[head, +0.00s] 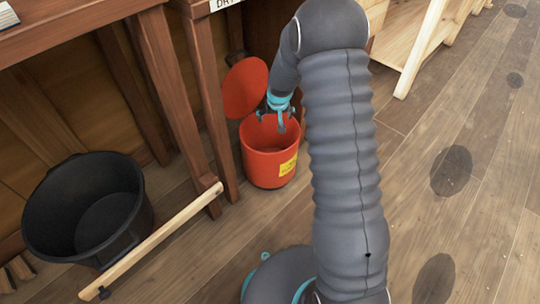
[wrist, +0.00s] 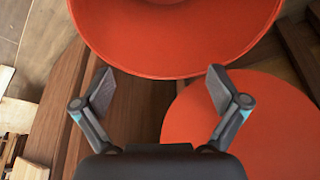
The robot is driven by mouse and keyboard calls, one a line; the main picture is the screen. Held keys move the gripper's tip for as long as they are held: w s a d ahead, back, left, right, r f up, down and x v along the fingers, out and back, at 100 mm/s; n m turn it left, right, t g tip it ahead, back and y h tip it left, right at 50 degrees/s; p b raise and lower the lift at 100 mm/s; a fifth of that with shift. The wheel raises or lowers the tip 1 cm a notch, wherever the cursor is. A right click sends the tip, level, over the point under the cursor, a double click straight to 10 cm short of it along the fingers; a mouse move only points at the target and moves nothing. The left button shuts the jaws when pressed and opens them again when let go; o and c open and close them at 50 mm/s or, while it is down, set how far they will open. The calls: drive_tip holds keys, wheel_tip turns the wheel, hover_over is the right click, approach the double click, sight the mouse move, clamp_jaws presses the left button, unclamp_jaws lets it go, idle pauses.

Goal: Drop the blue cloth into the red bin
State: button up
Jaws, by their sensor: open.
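The red bin (head: 262,172) stands upright on the floor beside a wooden post, with a yellow label on its side. Its round red lid (head: 245,88) is tilted open behind it. My gripper (head: 272,122) is over the bin's mouth with its fingers spread. In the wrist view, my gripper (wrist: 160,82) is open with nothing between its fingers. The bin (wrist: 180,45) fills the top of that view, and the lid (wrist: 255,125) shows at lower right. I see no blue cloth in either view. Only part of the bin's inside shows.
A black tub (head: 85,215) stands at left, with a wooden bar (head: 155,240) slanting across its front. Wooden bench legs (head: 185,100) stand close to the left of the bin. Open plank floor (head: 460,210) with dark round patches lies to the right.

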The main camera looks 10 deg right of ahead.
drive_tip(key=v, duration=1.2)
drive_tip(key=shift+s, duration=0.1)
